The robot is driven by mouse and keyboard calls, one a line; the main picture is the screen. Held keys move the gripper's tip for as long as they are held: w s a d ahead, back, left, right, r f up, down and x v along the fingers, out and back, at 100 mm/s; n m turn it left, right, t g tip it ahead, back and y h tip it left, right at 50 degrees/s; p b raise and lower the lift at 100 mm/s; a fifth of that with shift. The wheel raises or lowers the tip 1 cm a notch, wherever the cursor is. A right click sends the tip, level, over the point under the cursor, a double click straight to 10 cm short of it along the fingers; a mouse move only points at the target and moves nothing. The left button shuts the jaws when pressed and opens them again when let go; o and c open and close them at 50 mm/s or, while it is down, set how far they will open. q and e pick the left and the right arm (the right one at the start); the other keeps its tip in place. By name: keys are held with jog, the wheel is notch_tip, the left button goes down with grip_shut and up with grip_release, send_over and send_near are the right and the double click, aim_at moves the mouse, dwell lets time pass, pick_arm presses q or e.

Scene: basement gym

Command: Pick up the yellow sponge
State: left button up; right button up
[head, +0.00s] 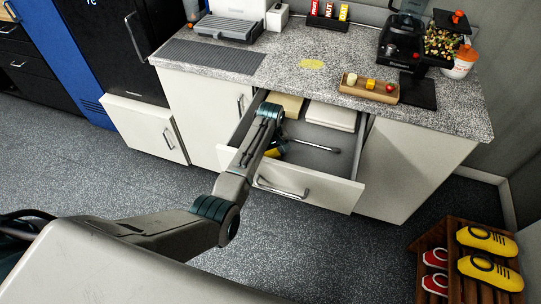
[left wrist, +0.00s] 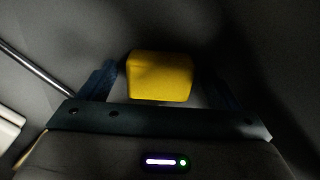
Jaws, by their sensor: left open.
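The yellow sponge (left wrist: 160,75) shows in the left wrist view as a block lying between the two fingers of my left gripper (left wrist: 162,88). The fingers are apart, one on each side of it; I cannot tell whether they touch it. In the head view my left arm reaches down into an open drawer (head: 305,190). A yellow piece (head: 273,153), apparently the sponge, shows there beside the arm, partly hidden by it. The fingertips are hidden in the head view. My right gripper is in neither view.
The drawer also holds pale boxes (head: 330,117) and a thin metal rod (head: 315,146). The drawer walls stand close around my left gripper. Above is a speckled countertop (head: 270,75) with a flat yellow patch (head: 311,63) and a wooden tray (head: 368,93). A shoe rack (head: 454,262) stands at lower right.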

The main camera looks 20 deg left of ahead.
aim_at(271, 154)
pick_arm(q)
jog(key=c, duration=1.1)
jog(key=shift+c, duration=0.2)
notch_tip(271, 154, up, 10)
jog(key=shift+r+b, duration=0.1)
jog(key=shift+b, duration=0.5)
